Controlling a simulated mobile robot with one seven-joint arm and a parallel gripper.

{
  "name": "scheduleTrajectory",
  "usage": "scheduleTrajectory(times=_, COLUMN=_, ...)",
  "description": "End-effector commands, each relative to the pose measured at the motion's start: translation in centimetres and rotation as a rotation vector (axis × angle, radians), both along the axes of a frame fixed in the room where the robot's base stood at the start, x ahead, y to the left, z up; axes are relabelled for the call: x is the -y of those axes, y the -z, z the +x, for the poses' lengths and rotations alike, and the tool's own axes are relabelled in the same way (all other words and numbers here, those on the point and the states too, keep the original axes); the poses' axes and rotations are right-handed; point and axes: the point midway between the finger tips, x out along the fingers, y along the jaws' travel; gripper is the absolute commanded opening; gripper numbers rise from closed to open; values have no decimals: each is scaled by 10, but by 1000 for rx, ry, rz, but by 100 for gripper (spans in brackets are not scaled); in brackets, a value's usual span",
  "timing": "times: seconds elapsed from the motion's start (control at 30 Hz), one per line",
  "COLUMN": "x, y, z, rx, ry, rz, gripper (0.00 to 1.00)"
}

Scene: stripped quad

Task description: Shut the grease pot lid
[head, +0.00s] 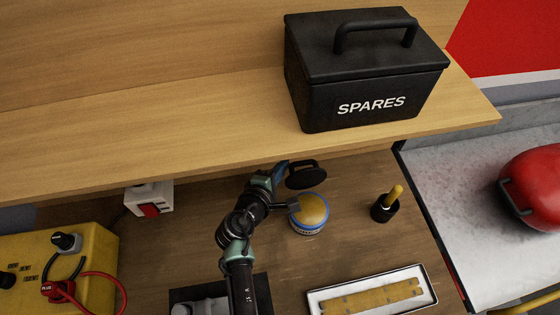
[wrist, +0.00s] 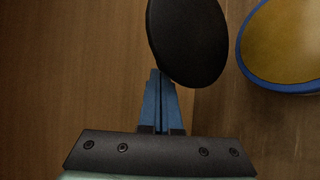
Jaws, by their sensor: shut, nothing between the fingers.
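The grease pot (head: 310,217) stands on the lower wooden bench, a round pot with a blue rim and yellow grease showing inside. In the wrist view its open mouth (wrist: 290,45) is at the upper right. Its black round lid (head: 306,175) stands open behind the pot on the far side. In the wrist view the lid (wrist: 188,40) is at the top centre. My gripper (wrist: 157,75) is shut and empty, with its blue fingertips at the lower left edge of the lid. I cannot tell whether they touch it. In the head view my gripper (head: 281,169) is left of the lid.
A wooden shelf (head: 180,130) with a black SPARES box (head: 370,85) overhangs the back of the bench. A black cup (head: 384,210) with a yellow-handled tool stands right of the pot. A white tray (head: 372,290) lies in front. A yellow box (head: 95,245) stands at left.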

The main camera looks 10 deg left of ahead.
Motion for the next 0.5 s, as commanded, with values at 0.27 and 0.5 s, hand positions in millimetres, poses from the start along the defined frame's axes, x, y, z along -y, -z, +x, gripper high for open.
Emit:
scheduleTrajectory(times=0.27, x=0, y=1, z=0, rx=3, ry=0, rz=1, gripper=0)
scheduleTrajectory(times=0.5, x=0, y=0, z=-2, rx=47, ry=0, rz=14, gripper=0)
